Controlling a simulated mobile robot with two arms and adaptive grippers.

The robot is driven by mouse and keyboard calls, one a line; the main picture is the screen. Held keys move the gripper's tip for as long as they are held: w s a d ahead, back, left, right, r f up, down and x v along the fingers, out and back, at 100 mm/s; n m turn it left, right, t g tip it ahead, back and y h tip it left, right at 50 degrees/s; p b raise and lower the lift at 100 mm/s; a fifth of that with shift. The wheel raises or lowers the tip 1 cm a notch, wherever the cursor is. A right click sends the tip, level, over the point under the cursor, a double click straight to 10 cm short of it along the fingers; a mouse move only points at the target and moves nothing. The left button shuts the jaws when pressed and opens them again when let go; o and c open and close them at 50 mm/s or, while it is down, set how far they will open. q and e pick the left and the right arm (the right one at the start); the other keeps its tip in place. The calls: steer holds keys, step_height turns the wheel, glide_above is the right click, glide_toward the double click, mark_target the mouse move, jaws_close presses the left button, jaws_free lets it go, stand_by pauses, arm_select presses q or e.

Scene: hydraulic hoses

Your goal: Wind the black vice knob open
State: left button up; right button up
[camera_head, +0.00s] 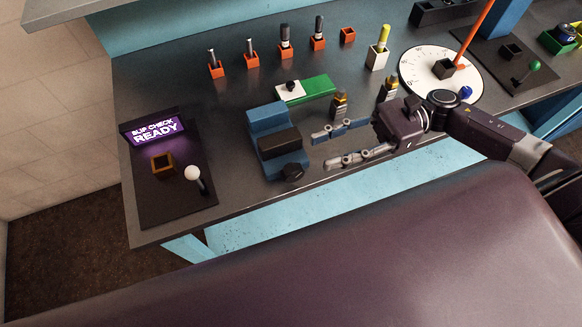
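A blue vice (268,120) with a dark jaw block (280,141) stands on the bench left of centre. Its black knob (292,172) sits low on the vice's front side, near the bench's front edge. My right gripper (321,151) comes in from the right. It is open, with its two fingers spread and pointing left toward the vice. The fingertips are apart from the knob, to its right and a little above it in the picture. Nothing shows between the fingers. My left gripper is not in view.
A panel reading "SLIP CHECK READY" (155,128) with a white-topped lever (194,174) stands left of the vice. A green block (318,87) and a hose fitting (340,104) stand behind. Several orange holders line the back. A round white dial (415,80) is at right.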

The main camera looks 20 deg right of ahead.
mark_target(298, 166)
steer(key=f+b, duration=0.1)
steer(key=f, duration=0.1)
steer(key=f+b, duration=0.1)
steer(key=shift+w+f+b, duration=0.25)
steer(key=shift+f+b, duration=0.1)
steer(key=shift+f, duration=0.1)
steer(key=shift+a, duration=0.15)
steer(key=a+p, duration=0.1)
steer(key=a, duration=0.2)
steer(key=a+p, duration=0.1)
steer(key=a, duration=0.3)
steer(key=shift+s+r+p, duration=0.15)
steer(key=shift+r+p, duration=0.05)
steer(key=shift+p, duration=0.15)
steer(key=shift+a+f, duration=0.15)
steer(key=shift+a, duration=0.15)
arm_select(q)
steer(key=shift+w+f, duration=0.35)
arm_select(e)
steer(key=shift+c, duration=0.6)
jaws_close()
